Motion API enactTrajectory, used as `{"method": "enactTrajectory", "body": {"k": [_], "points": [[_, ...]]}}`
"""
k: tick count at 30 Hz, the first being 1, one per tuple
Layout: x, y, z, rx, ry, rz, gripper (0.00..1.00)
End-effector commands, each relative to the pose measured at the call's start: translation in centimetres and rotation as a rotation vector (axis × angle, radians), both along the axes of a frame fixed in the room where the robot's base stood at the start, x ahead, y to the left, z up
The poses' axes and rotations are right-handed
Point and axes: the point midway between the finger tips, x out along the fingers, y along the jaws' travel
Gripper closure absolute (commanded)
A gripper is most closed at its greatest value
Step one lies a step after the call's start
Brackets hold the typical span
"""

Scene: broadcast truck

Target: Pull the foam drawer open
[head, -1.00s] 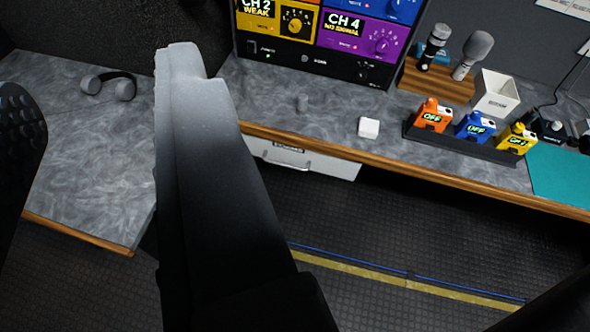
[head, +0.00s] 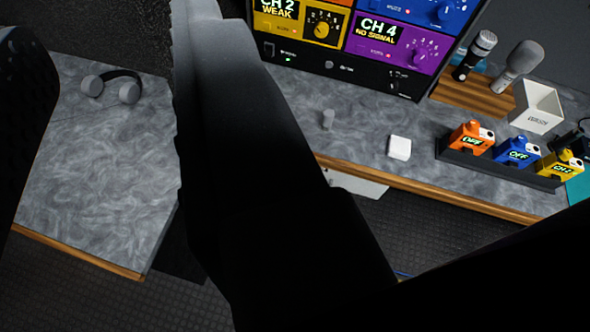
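The foam drawer (head: 358,182) has a white front under the wooden edge of the counter. Only its upper right part shows; my gripper hides the rest, including its handle and label. My gripper (head: 108,35) shows as two dark fingers, one at the left edge and a large one across the middle. A wide gap lies between them with nothing held in it. The large finger lies in front of the drawer in the picture; I cannot tell whether it touches anything.
The grey counter (head: 270,95) carries a white block (head: 399,147), a small grey cylinder (head: 328,118), a rack of orange, blue and yellow packs (head: 497,165), microphones and a white box (head: 537,106). A channel panel (head: 345,70) stands behind. Headphones (head: 112,85) lie left. Dark floor lies below.

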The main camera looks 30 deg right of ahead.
Motion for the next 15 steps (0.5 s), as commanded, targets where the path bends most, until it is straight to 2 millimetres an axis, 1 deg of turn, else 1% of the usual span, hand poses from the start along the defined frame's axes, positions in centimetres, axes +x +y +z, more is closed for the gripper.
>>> {"method": "enactTrajectory", "body": {"k": [11,14,15], "points": [[0.1,0.1,0.0,0.006,-0.002,0.002,0.68],[1.4,0.7,-0.6,0.054,-0.014,0.019,0.68],[2.4,1.1,-1.2,0.092,-0.021,0.031,0.68]]}}
